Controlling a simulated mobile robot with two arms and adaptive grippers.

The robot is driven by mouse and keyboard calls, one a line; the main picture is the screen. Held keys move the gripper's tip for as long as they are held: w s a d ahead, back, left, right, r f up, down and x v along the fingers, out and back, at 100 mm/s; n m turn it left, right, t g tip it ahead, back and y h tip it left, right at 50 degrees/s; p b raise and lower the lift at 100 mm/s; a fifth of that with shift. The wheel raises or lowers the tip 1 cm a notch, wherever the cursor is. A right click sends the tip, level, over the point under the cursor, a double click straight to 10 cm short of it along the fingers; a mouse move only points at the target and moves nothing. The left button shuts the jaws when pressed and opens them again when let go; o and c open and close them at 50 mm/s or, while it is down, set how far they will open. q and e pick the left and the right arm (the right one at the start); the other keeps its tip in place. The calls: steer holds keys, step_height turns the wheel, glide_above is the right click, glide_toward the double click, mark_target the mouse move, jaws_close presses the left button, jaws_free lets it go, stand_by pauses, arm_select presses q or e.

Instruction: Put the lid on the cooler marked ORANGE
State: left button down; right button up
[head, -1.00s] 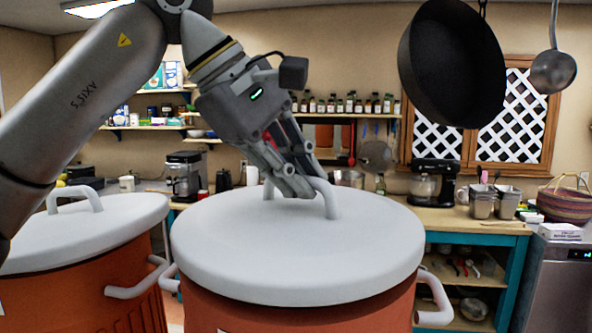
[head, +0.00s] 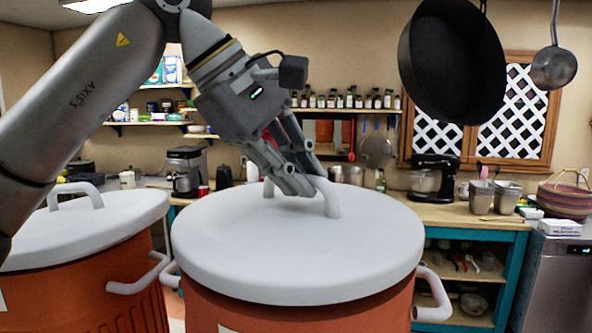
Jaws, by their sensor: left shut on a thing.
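My left gripper (head: 302,187) is shut on the arched handle of a round white lid (head: 300,240) in the middle of the head view. The lid is level, over an orange-red cooler (head: 300,315) with white side handles. The lid's edge hides the cooler's rim, so I cannot tell whether the lid rests on it. Only the top edge of a pale label (head: 228,329) shows on this cooler, with no readable word. My right gripper is not in view.
A second orange-red cooler (head: 85,290) with its own white lid (head: 85,228) stands close at left. A black pan (head: 452,65) and a ladle (head: 553,70) hang at upper right. A counter (head: 450,215) with kitchen items stands behind.

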arm_select(q)
steer(key=shift+f+b, duration=0.55)
steer(key=shift+f, duration=0.3)
stand_by(0.3)
steer(key=c, duration=1.4)
jaws_free()
